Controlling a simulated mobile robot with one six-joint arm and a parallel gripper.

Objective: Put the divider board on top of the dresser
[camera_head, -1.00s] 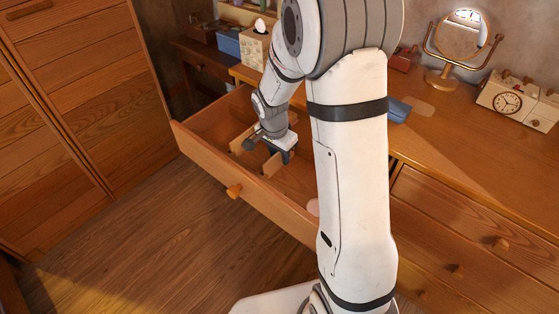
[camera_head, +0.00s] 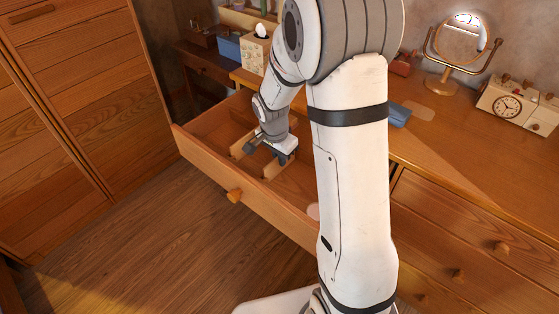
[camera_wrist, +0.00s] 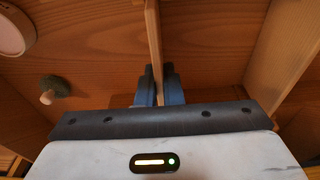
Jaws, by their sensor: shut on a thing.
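The divider board (camera_wrist: 154,45) is a thin upright wooden slat in the open dresser drawer (camera_head: 205,158). In the wrist view my gripper (camera_wrist: 158,88) has its two blue-grey fingers closed on either side of the board. In the head view my gripper (camera_head: 286,157) is down inside the drawer, and the held board (camera_head: 271,167) shows only in part beside it. The dresser (camera_head: 455,135) has a wooden top to the right, partly hidden by my arm.
Another divider (camera_wrist: 284,50) stands to the right in the wrist view. A round pinkish item (camera_wrist: 12,30) and a small dark-green knobbed item (camera_wrist: 54,87) lie left.

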